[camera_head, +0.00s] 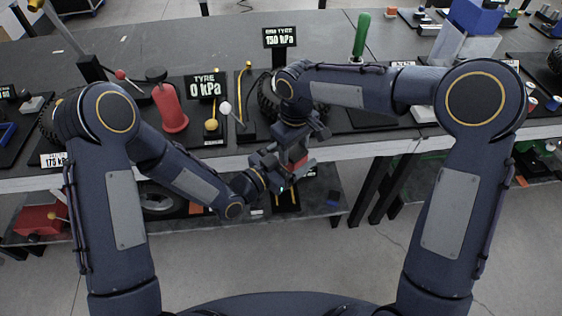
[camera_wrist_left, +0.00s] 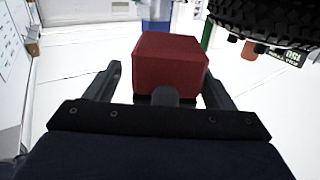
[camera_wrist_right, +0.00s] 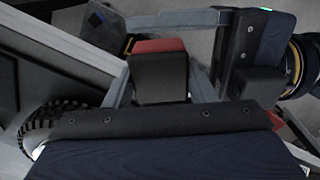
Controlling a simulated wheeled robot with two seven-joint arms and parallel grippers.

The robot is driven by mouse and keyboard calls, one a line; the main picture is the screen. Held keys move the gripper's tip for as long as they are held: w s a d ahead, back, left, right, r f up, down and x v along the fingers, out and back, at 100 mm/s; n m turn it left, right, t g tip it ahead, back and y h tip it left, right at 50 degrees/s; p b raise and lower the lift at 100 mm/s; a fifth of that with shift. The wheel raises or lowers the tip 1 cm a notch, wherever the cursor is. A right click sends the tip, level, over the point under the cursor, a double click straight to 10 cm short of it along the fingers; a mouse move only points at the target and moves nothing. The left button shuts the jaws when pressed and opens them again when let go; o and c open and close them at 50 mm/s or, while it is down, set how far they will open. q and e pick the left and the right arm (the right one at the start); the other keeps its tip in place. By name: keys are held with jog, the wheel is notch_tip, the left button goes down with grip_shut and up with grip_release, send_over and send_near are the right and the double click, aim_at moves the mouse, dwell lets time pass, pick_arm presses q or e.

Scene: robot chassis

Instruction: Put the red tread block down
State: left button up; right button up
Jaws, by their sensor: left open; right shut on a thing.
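The red tread block (camera_head: 299,157) is held in the air in front of the workbench edge, mostly hidden by my grippers in the head view. My right gripper (camera_wrist_right: 163,85) is shut on it; in the right wrist view the block shows a dark near face and a red far part (camera_wrist_right: 160,46). My left gripper (camera_wrist_left: 162,88) is open close to the block. In the left wrist view the red block (camera_wrist_left: 170,64) fills most of the gap between its fingers. Whether the left fingers touch it I cannot tell.
A lower shelf (camera_head: 180,224) with a wheel and red items lies below. Floor in front is clear.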

pick_arm(q)
jog(key=shift+w+d, duration=0.25)
jog(key=shift+d, duration=0.05)
jog(key=shift+c, duration=0.2)
jog(key=c, duration=1)
jog(key=shift+s, duration=0.1)
jog(key=shift+c, duration=0.3)
pick_arm(e)
jog(key=o, duration=0.9)
jog(key=shift+o, duration=1.1)
jog(key=shift+s+a, duration=0.1)
jog(key=shift+r, duration=0.1)
